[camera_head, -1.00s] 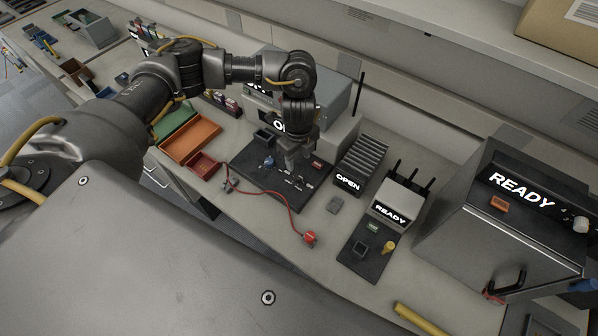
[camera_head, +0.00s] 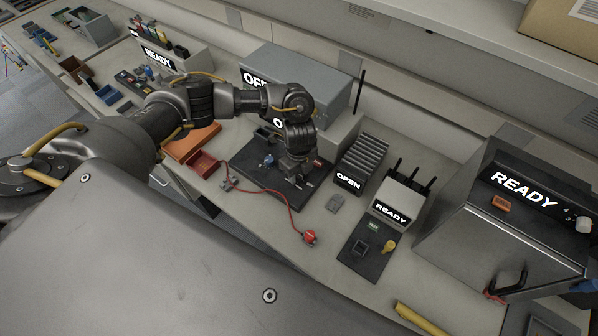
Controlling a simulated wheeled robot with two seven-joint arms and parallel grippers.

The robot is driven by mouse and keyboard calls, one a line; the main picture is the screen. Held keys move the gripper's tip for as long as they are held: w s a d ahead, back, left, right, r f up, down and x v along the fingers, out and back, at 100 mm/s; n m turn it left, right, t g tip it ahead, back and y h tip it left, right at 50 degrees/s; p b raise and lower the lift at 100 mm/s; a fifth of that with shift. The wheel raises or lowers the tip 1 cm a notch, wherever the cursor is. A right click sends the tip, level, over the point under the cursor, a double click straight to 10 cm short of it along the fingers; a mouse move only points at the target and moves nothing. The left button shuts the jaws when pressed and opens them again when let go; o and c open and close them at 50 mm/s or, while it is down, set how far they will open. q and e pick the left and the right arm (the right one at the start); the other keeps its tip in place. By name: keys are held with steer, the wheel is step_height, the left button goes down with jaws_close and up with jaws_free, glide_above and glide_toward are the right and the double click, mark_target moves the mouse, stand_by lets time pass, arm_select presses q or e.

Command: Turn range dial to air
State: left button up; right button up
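My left arm reaches in from the left, and its gripper (camera_head: 298,178) points down at the right part of a black panel (camera_head: 248,182) on the bench. The fingertips are small and dark against the panel, so I cannot tell whether they are apart or touching anything. A blue knob-like part (camera_head: 268,160) sits on the panel, left of the gripper. I cannot make out which part is the range dial, nor any "air" mark. My arm hides part of a grey box (camera_head: 318,72) behind the panel. My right gripper is not in view.
A red cable joins the panel's side to a red plug (camera_head: 309,237). A ribbed box marked OPEN (camera_head: 362,160) and a READY unit with antennas (camera_head: 398,203) stand to the right. A large READY cabinet (camera_head: 500,235) is at far right. A red tray (camera_head: 204,163) lies left.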

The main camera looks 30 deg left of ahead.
arm_select(q)
steer(key=c, duration=0.7)
